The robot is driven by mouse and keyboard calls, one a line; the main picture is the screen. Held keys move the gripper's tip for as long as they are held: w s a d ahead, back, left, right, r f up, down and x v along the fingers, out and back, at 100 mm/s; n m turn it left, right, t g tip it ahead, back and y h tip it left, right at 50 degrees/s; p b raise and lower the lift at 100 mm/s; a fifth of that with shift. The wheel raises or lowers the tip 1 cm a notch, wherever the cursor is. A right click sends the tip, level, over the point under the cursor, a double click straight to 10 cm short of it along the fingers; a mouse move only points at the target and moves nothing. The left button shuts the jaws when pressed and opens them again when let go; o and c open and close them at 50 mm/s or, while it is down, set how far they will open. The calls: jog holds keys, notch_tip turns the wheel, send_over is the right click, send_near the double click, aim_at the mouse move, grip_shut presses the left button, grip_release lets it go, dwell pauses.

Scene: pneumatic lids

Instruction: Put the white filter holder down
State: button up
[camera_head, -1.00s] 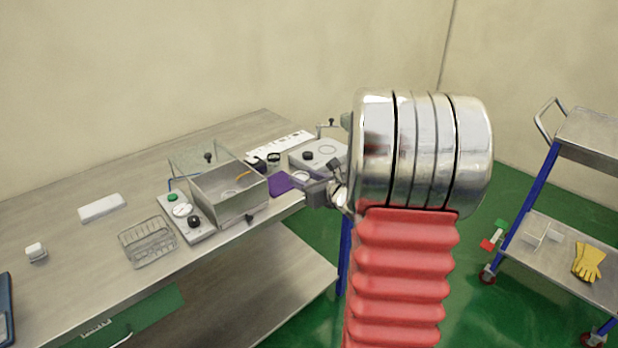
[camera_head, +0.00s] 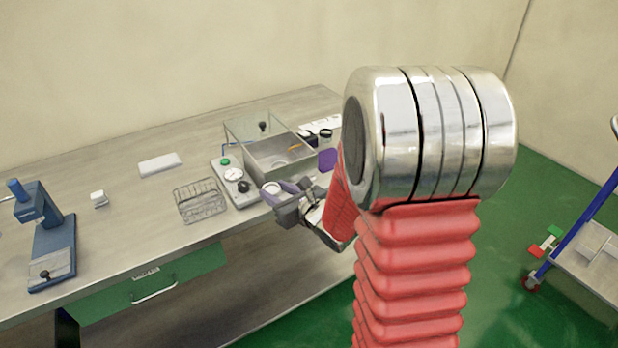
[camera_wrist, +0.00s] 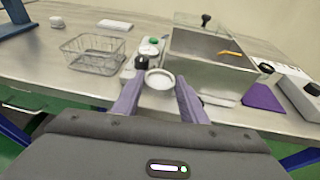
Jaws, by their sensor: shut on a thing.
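The white filter holder (camera_wrist: 159,80) is a small round white disc between the fingertips of my gripper (camera_wrist: 160,92) in the wrist view. My gripper is shut on it and holds it in front of the clear-walled box. In the head view the holder (camera_head: 272,188) shows as a pale round shape at the tips of my gripper (camera_head: 280,192), near the front edge of the steel table (camera_head: 130,220). I cannot tell the gap between the holder and the tabletop.
A white block (camera_head: 160,164) and a blue press (camera_head: 50,240) are further left. A purple pad (camera_wrist: 262,97) lies right. Bare table lies around the basket.

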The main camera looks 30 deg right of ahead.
jog(key=a+f+n+y, duration=0.1)
jog(key=a+n+y, duration=0.1)
jog(key=a, duration=0.9)
jog(key=shift+s+a, duration=0.15)
jog(key=shift+s, duration=0.1)
